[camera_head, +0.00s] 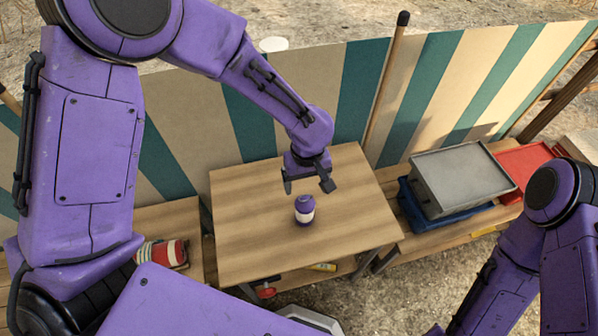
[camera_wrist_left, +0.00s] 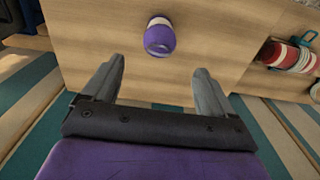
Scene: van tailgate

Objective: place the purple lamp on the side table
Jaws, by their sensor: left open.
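The purple lamp (camera_head: 305,209), with a pale band around it, stands upright on the wooden side table (camera_head: 245,235). In the left wrist view the lamp (camera_wrist_left: 159,37) is beyond the fingertips, roughly midway between them, on the bare tabletop (camera_wrist_left: 215,40). My left gripper (camera_head: 308,185) is open and empty above the table, just behind the lamp and apart from it. Its two fingers also show in the left wrist view (camera_wrist_left: 157,85). My right arm comes in at the lower right of the head view; its gripper is not visible.
A grey lidded crate (camera_head: 462,180) sits on a blue one on the right bench, beside a red box (camera_head: 522,163). A red and white item (camera_head: 163,253) lies on the left bench. A striped windbreak (camera_head: 360,95) stands behind the table. The tabletop around the lamp is clear.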

